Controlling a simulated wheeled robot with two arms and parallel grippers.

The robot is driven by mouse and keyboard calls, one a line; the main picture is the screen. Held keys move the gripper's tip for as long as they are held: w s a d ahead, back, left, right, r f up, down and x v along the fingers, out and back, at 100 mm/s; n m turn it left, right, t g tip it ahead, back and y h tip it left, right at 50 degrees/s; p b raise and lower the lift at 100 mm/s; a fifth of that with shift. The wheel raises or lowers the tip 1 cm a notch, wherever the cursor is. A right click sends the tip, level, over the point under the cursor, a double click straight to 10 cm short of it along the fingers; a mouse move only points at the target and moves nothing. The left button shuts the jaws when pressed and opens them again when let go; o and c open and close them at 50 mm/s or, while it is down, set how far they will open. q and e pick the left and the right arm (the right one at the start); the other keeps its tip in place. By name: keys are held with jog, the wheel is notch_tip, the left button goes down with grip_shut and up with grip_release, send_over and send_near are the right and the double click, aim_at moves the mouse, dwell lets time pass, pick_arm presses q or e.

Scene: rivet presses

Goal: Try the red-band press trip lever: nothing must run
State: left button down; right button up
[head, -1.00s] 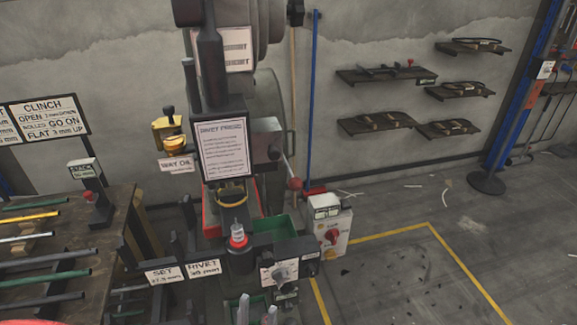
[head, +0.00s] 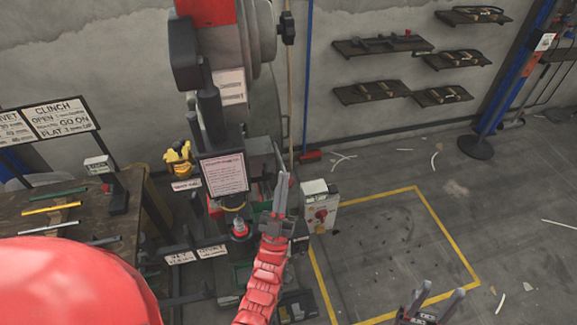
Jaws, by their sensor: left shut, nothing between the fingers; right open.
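The rivet press (head: 208,105) stands centre-left, with a red band (head: 207,11) at its top. A white sign (head: 224,174) hangs on its front. My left gripper (head: 282,176) is shut and empty, pointing up just right of the sign, in front of the press's right side. It covers the place of the trip lever with the red ball, so I cannot see the lever clearly or tell whether they touch. My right gripper (head: 443,292) is open and empty at the bottom right, over the floor.
A white switch box (head: 319,190) with a red knob stands just right of my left gripper. A yellow oil can (head: 178,158) is left of the press. A bench with rods (head: 60,225) is at left. The yellow-marked floor area (head: 395,245) is clear of large objects.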

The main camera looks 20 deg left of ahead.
pick_arm(q)
jog(key=w+d+f+m+g+h, duration=0.25)
jog(key=w+f+g, duration=0.2)
jog(key=w, duration=0.75)
jog(key=w+d+f+m+g+h, duration=0.1)
jog(key=w+d+f+m+g, duration=0.4)
jog(key=w, duration=0.6)
jog(key=w+d+f+g+h, duration=0.1)
jog(key=w+d+f+g, duration=0.15)
jog(key=w+g, duration=0.7)
jog(key=s+a+r+m+g+y, duration=0.2)
jog(key=s+a+g, duration=0.3)
jog(key=s, duration=0.4)
jog(key=s+a+r+m+g+y, duration=0.2)
jog(key=s+a+r+m+g, duration=0.2)
jog(key=s, duration=0.6)
jog(key=shift+a+r+m+g+y, duration=0.35)
jog(key=shift+a+r+g, duration=0.4)
jog(key=shift+g, duration=0.25)
jog(key=shift+w, duration=0.1)
